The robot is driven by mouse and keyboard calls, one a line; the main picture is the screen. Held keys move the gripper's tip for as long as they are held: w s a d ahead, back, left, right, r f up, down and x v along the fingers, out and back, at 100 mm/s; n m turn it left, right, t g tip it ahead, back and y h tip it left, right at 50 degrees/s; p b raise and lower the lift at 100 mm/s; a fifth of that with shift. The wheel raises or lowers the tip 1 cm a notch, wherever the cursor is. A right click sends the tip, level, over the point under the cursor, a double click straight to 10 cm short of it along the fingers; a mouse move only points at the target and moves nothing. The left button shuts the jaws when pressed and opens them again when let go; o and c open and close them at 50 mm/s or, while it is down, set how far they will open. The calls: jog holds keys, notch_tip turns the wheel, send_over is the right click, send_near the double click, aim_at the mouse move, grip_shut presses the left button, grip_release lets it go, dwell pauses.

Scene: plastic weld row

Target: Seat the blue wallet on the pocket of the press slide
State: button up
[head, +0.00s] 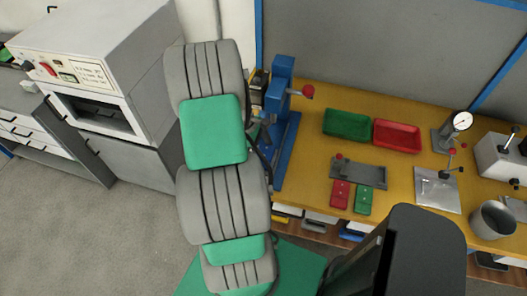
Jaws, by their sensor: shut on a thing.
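A blue press (283,82) with a red-knobbed lever stands at the left end of the yellow workbench, and its long blue base (286,150) runs toward the front edge. My grey and green arm covers the area just left of it. I cannot make out the slide or its pocket. I see no blue wallet in the head view. My gripper does not show either; my arm may hide it.
Green (347,125) and red (397,136) trays lie on the yellow bench (310,105). In front are a grey clamp plate (370,176), small red (341,194) and green (364,201) pieces. A dial gauge (461,122) and metal cup (493,220) stand right. A grey oven (95,70) stands left.

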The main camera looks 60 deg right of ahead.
jog(key=shift+s+a+f, duration=0.25)
jog(key=shift+a+f, duration=0.3)
jog(key=shift+a, duration=0.05)
jog(key=shift+w+a+f, duration=0.1)
jog(key=shift+f, duration=0.35)
jog(key=o, duration=1.1)
jog(key=r, duration=0.1)
jog(key=w+d+r+b, duration=0.1)
jog(key=shift+w+r, duration=0.3)
jog(key=shift+r, duration=0.1)
jog(key=v, duration=0.6)
jog(key=shift+s+d, duration=0.1)
jog(key=shift+s, duration=0.1)
